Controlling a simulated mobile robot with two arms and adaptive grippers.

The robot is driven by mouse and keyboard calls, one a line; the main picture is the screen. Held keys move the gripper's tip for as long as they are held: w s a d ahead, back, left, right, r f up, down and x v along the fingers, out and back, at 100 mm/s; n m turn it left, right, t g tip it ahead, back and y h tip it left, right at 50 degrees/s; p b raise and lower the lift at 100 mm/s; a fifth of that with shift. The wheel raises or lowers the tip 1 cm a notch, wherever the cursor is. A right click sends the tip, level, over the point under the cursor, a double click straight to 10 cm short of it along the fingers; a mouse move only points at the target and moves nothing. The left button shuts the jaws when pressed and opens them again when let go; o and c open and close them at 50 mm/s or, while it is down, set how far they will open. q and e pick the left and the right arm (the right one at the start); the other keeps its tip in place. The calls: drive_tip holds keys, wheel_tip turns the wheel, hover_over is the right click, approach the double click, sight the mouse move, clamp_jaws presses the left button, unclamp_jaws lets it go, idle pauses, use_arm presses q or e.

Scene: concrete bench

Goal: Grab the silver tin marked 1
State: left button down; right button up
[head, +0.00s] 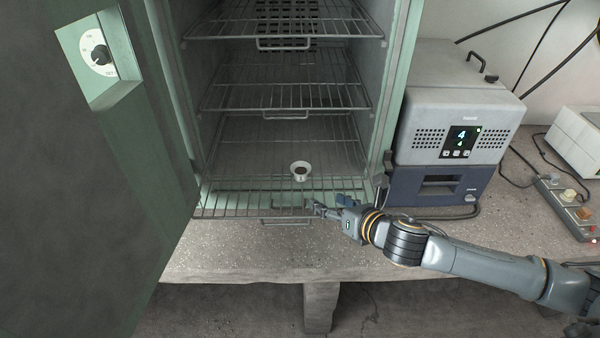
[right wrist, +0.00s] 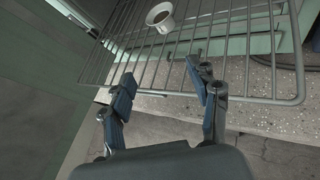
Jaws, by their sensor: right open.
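A small pale silver tin (head: 301,171), open at the top with dark contents or a dark inside, stands upright on the lowest wire rack (head: 235,204) of the open cabinet. No mark 1 can be read on it. It also shows in the right wrist view (right wrist: 161,18), beyond the fingertips. My right gripper (head: 318,208) is at the rack's front edge, nearer than the tin and slightly right of it, not touching it. In the right wrist view its two fingers (right wrist: 160,72) are spread with nothing between them. My left gripper is not in view.
More wire racks (head: 285,98) hang above the tin. The cabinet's green door (head: 90,170) stands open at the left. A grey and blue device (head: 455,125) stands right of the cabinet, with a power strip (head: 568,205) beyond. The concrete bench front (head: 235,255) is clear.

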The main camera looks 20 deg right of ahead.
drive_tip(key=d+n, duration=0.1)
drive_tip(key=w+d+r+n, duration=0.1)
drive_tip(key=n, duration=0.1)
drive_tip(key=shift+w+d, duration=0.25)
drive_tip(key=shift+d, duration=0.05)
drive_tip(key=shift+w, duration=0.35)
drive_tip(key=p, duration=0.2)
approach(305, 176)
drive_tip(key=x, duration=0.3)
drive_tip(key=shift+w+f, duration=0.2)
drive_tip(key=shift+f, duration=0.1)
drive_tip(key=shift+w+a+f, duration=0.1)
drive_tip(key=shift+w+a, duration=0.15)
drive_tip(key=shift+w, duration=0.25)
drive_tip(key=shift+p+x, duration=0.75)
drive_tip(key=shift+x, duration=1.4)
drive_tip(key=shift+c, duration=0.6)
drive_tip(key=c, duration=1.1)
